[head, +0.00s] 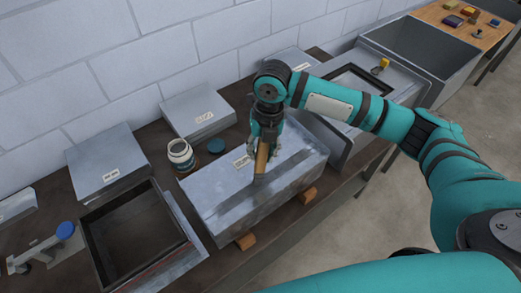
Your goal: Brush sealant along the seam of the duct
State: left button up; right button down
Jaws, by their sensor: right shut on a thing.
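The grey metal duct (225,208) lies on wooden blocks on the dark bench. A darker grey band runs along its top face, probably the seam with sealant. My right gripper (264,143) is above the duct, shut on a brush (262,160) with a wooden handle. The brush points down and its lower end is at the dark band; I cannot tell how firmly it touches. An open sealant jar (180,155) with a white rim stands behind the duct at the left. A teal lid (216,145) lies beside it. My left gripper is not in view.
An open dark-framed box (182,241) stands left of the duct. Labelled metal boxes (105,165) line the wall. Wooden blocks (246,241) show under the duct's front edge. A blue-topped tool (65,230) lies at far left. A large metal bin (425,45) stands at back right.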

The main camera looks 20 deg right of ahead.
jog(key=shift+d, duration=0.1)
jog(key=shift+w+d+f, duration=0.1)
jog(key=shift+w+d, duration=0.15)
jog(key=shift+d, duration=0.45)
jog(key=shift+w+d+f, duration=0.1)
jog(key=shift+w+d, duration=0.1)
jog(key=shift+d, duration=0.45)
jog(key=shift+w+d, duration=0.2)
jog(key=shift+d, duration=0.5)
jog(key=shift+w+d, duration=0.15)
jog(key=shift+d, duration=0.65)
jog(key=shift+w+d, duration=0.3)
jog(key=shift+d, duration=0.4)
jog(key=shift+w+d, duration=0.25)
jog(key=shift+d, duration=0.45)
jog(key=shift+r, duration=0.1)
jog(key=shift+w+d, duration=0.2)
jog(key=shift+d, duration=0.4)
jog(key=shift+w+d, duration=0.15)
jog(key=shift+d, duration=0.45)
jog(key=shift+f, duration=0.2)
